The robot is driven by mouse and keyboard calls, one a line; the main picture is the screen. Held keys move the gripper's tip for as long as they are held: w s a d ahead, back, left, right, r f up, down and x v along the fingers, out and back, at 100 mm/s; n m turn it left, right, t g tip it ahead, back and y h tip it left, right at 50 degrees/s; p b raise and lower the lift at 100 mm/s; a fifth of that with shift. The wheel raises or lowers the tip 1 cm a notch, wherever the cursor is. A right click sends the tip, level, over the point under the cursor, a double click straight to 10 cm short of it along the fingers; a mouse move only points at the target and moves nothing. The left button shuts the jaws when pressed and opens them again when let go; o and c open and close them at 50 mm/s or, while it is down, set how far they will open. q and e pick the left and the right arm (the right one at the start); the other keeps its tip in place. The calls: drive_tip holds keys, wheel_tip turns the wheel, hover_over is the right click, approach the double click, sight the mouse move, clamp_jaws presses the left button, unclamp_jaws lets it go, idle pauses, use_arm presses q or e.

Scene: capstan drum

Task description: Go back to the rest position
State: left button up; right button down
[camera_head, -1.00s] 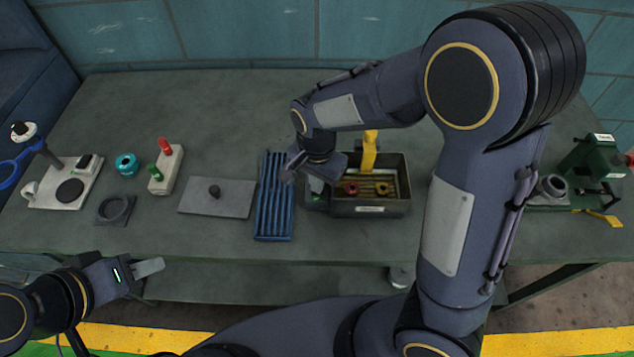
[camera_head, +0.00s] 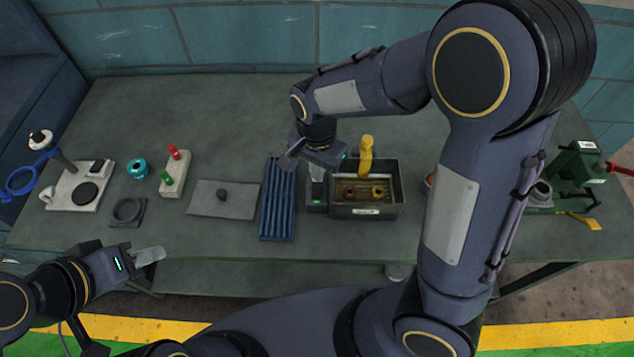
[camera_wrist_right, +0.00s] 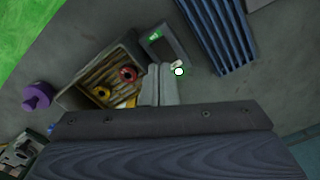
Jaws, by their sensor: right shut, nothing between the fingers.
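My right gripper (camera_head: 317,182) hangs over the table in the head view, between the blue ribbed tray (camera_head: 277,198) and the grey bin (camera_head: 367,211). It is shut and empty. In the right wrist view its fingers (camera_wrist_right: 160,85) show together at the bin's edge, beside a small dark device with a green display (camera_wrist_right: 155,38). My left gripper (camera_head: 150,256) is at the lower left, off the table's front edge. Its fingers look together with nothing seen between them, but whether they are fully shut is unclear.
The bin holds a red ring (camera_head: 349,194) and a yellow ring (camera_head: 377,191), with a yellow handle (camera_head: 366,155) behind. A grey plate (camera_head: 224,198), a block with red and green pegs (camera_head: 174,175) and a teal ring (camera_head: 137,168) lie left. A green vise (camera_head: 580,165) stands right.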

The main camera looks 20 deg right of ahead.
idle(0.5)
drive_tip(key=s+d+r+n+t+y, duration=0.2)
drive_tip(key=s+d+r+n+t, duration=0.1)
drive_tip(key=s, duration=0.5)
drive_tip(key=s+d+r+n+t+y+b, duration=0.1)
drive_tip(key=s+d+r+n+t, duration=0.1)
drive_tip(key=s+d+r+n, duration=0.2)
drive_tip(key=s+d+r, duration=0.2)
drive_tip(key=s+r, duration=0.1)
drive_tip(key=s, duration=0.1)
drive_tip(key=shift+n+t+y, duration=0.3)
drive_tip(key=shift+t+y, duration=0.1)
